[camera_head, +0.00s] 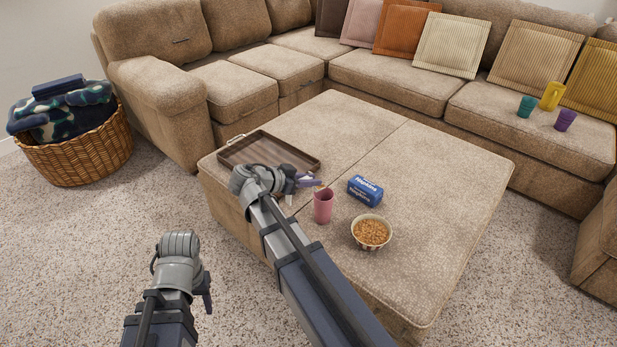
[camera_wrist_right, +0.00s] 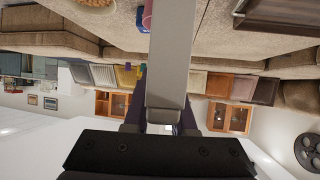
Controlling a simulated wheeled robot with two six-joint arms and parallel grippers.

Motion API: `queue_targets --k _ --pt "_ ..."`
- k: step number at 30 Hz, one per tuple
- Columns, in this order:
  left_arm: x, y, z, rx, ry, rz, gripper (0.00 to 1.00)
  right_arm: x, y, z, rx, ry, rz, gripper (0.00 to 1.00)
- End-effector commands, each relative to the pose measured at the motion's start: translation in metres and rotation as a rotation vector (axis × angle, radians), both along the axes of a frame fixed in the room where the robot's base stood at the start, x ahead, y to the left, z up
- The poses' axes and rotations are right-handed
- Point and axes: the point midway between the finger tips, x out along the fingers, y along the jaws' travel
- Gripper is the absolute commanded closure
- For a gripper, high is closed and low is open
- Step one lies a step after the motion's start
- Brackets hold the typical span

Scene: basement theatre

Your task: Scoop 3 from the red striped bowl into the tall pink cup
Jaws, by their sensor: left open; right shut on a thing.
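The red striped bowl (camera_head: 371,244), filled with small orange-brown pieces, stands on the ottoman. It shows partly at the top edge of the right wrist view. The tall pink cup (camera_head: 323,209) stands upright to its left; its inside is hidden. My right gripper (camera_head: 309,181) is above and just left of the cup. It is shut on a scoop, whose grey handle (camera_wrist_right: 170,60) fills the middle of the right wrist view. The scoop's far end is out of that view, so its load cannot be told. My left gripper (camera_head: 207,290) is open and empty, low over the carpet.
A blue napkin pack (camera_head: 365,191) lies behind the cup and bowl. A brown tray (camera_head: 268,150) lies at the ottoman's back left. The ottoman's right side is clear. Teal, yellow and purple cups stand on the sofa. A wicker basket (camera_head: 75,155) stands far left.

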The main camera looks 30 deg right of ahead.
Motion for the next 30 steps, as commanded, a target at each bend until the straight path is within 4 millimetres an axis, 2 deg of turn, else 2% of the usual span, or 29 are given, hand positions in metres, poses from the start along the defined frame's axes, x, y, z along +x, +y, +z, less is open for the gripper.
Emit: queue_targets --k 1,30 --pt "0.000 0.000 0.006 0.000 0.000 0.000 0.50 0.000 -0.001 0.004 0.012 0.003 -0.001 1.00" --pt "0.000 0.002 0.061 0.008 0.000 0.011 0.50 0.005 -0.022 0.008 0.294 0.061 -0.002 1.00"
